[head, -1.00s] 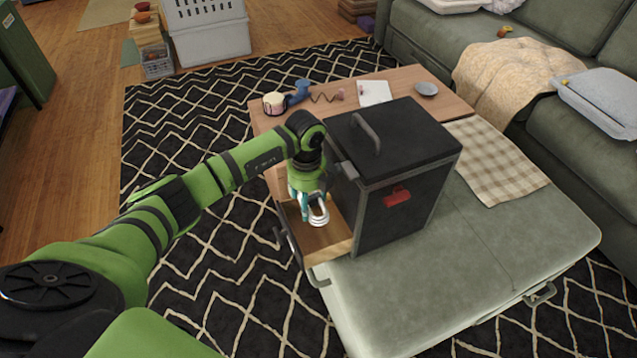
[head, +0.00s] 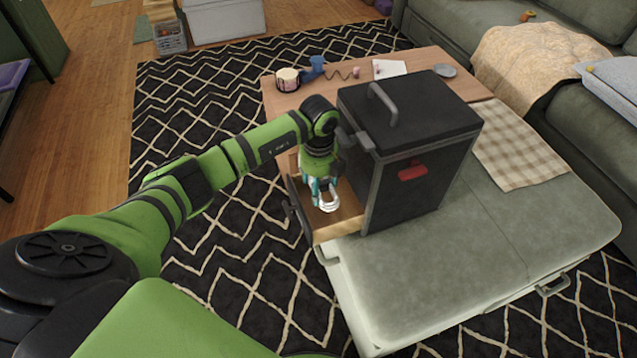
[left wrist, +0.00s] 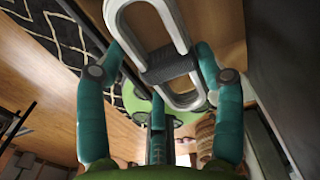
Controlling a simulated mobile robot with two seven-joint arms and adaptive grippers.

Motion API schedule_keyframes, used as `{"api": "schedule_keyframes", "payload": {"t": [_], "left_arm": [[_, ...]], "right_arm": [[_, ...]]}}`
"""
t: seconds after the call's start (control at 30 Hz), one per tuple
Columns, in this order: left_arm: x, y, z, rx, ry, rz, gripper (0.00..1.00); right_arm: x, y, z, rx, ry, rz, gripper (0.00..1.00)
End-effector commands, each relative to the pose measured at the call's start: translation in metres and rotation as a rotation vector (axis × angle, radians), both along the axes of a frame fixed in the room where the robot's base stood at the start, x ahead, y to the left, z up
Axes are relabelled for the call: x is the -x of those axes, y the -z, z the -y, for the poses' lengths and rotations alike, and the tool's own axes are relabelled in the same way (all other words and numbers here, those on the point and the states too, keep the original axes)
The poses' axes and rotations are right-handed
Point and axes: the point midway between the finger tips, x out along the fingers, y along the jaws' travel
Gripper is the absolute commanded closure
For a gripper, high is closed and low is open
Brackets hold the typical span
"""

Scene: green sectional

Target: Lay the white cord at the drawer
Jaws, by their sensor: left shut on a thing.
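My left gripper (head: 324,197) is shut on the white cord (head: 329,203), a looped bundle with a dark band around its middle. In the left wrist view the white cord (left wrist: 183,42) sits between the teal fingers of the left gripper (left wrist: 165,75). In the head view the gripper points down into the open wooden drawer (head: 342,226), which sticks out of the left side of the black cabinet (head: 425,195). I cannot tell whether the cord touches the drawer floor. My right gripper is not in view.
The cabinet stands on a green ottoman (head: 440,280) beside a wooden table (head: 430,62). On the table are a cup (head: 287,80), a blue object (head: 315,68), a white sheet (head: 389,68) and a grey dish (head: 446,70). A checked cloth (head: 518,145) lies right of the cabinet.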

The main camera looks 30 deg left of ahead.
Motion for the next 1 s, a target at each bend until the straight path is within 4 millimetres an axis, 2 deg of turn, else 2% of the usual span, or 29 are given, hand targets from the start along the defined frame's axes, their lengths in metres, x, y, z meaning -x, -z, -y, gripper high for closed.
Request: {"api": "schedule_keyframes", "payload": {"t": [0.07,0.37,0.7,1.0], "left_arm": [[0.0,0.01,0.0,0.001,0.0,-0.001,0.65],[0.0,0.042,0.0,0.001,0.0,0.001,0.65],[0.0,0.072,-0.001,-0.001,0.0,-0.002,0.65],[0.0,0.086,0.0,-0.001,0.0,0.001,0.65]], "right_arm": [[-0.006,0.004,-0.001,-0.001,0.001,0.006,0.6],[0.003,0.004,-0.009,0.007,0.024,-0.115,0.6],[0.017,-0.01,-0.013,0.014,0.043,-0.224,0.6],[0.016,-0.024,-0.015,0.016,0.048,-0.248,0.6]]}}
